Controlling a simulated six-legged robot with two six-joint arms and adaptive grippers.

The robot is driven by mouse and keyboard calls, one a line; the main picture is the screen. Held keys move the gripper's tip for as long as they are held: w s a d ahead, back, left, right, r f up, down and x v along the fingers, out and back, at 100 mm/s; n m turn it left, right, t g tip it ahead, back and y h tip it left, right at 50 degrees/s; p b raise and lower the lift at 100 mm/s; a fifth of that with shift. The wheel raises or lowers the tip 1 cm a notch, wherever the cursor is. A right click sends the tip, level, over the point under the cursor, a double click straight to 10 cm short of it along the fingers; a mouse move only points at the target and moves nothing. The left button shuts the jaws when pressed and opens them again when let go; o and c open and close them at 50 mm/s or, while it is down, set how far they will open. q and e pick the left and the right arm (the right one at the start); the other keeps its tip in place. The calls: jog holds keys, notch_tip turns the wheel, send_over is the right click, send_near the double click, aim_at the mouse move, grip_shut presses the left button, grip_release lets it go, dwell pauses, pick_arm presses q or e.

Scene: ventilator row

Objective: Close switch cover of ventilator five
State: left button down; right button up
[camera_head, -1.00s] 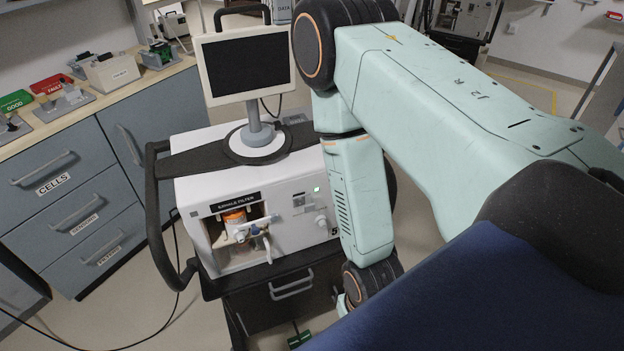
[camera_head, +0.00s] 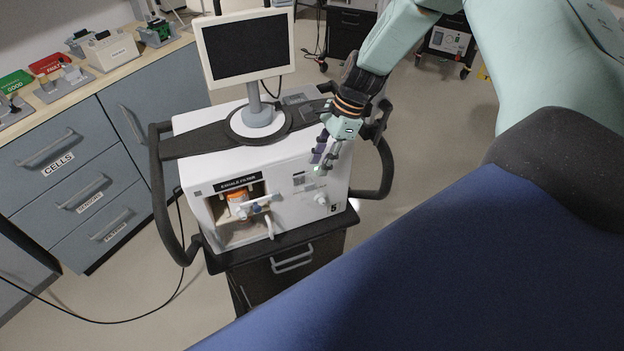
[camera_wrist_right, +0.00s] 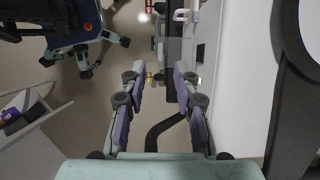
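Ventilator five (camera_head: 285,215), a white box with a "5" on its front, stands on a dark cart. My right gripper (camera_head: 322,160) is over the upper right of its front, pointing down; the wrist view shows its two fingers (camera_wrist_right: 160,78) apart with nothing between them. In the wrist view, a clear plate (camera_wrist_right: 182,52), probably the switch cover, stands out from the white housing beyond the fingertips. A small green light shows beside it. In the head view the gripper partly hides this area, and the cover cannot be made out. My left gripper is out of view.
A monitor (camera_head: 246,48) stands on top of the ventilator. Black handles (camera_head: 160,190) flank it. An open filter bay (camera_head: 242,215) with a valve is at the front left. Drawers and a worktop (camera_head: 90,88) are at the left.

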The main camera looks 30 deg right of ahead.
aim_at(310, 184)
jog(key=b+x, duration=0.1)
jog(key=x, duration=0.4)
jog(key=shift+w+f, duration=0.15)
jog(key=shift+f, duration=0.2)
jog(key=shift+a+f, duration=0.2)
jog(key=shift+f, duration=0.2)
grip_shut()
